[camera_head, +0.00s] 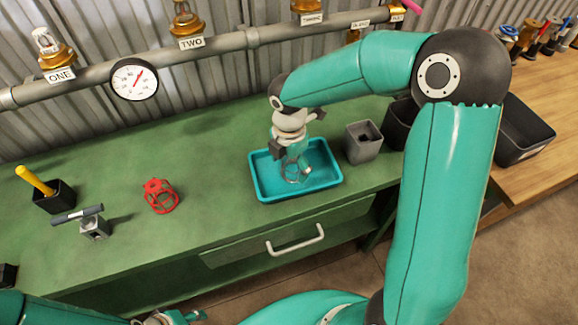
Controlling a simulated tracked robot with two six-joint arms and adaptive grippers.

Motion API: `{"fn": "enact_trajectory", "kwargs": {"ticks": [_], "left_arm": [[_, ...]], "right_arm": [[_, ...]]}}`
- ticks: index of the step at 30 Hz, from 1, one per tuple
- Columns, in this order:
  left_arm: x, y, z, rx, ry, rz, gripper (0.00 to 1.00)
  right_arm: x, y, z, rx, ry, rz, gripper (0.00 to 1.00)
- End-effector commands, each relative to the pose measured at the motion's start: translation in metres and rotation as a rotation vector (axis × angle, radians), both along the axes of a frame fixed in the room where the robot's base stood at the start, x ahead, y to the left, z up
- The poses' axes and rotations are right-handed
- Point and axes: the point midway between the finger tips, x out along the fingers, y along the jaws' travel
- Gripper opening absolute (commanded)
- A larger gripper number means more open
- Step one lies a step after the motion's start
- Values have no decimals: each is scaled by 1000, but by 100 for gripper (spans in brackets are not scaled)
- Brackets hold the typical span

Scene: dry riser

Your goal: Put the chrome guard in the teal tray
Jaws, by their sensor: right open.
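The teal tray (332,180) sits on the green bench. The chrome guard (296,178), a small shiny wire cage, shows inside the tray, partly hidden by my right gripper. My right gripper (292,158) points down over the tray with its fingers open, right at the guard. I cannot tell whether the fingers touch it. My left gripper (172,318) is cut off at the bottom edge, away from the tray, and its fingers are not clear.
A red guard (161,197), a grey block with a bar (94,227) and a dark cup with a yellow handle (55,197) stand on the left. A grey square holder (363,142) stands close right of the tray. A pipe with a gauge (134,79) and valves runs behind.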

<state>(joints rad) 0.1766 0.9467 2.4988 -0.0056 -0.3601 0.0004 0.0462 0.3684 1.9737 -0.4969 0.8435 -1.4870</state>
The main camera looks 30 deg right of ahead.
Motion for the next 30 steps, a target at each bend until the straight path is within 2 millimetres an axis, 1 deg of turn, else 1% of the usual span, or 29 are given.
{"fn": "enact_trajectory", "kwargs": {"ticks": [1, 9, 12, 15, 18, 21, 30], "left_arm": [[0, 0, 1, 0, 0, 0, 40], [0, 0, 5, 0, 0, 0, 40], [0, 0, 6, 0, 0, 0, 40], [0, 0, 7, 0, 0, 0, 40], [0, 0, 7, 0, 0, 0, 40], [0, 0, 7, 0, 0, 0, 40], [0, 0, 7, 0, 0, 0, 40]], "right_arm": [[1, 0, 9, 0, -5, -1, 82], [1, 1, 63, 0, -7, -2, 82], [0, 1, 81, 2, -6, -1, 82], [1, 1, 94, 1, -4, -1, 82], [0, 2, 103, 1, -4, -1, 82], [-1, 2, 106, 1, -1, -1, 82], [0, 2, 107, 1, -1, -1, 82]]}}
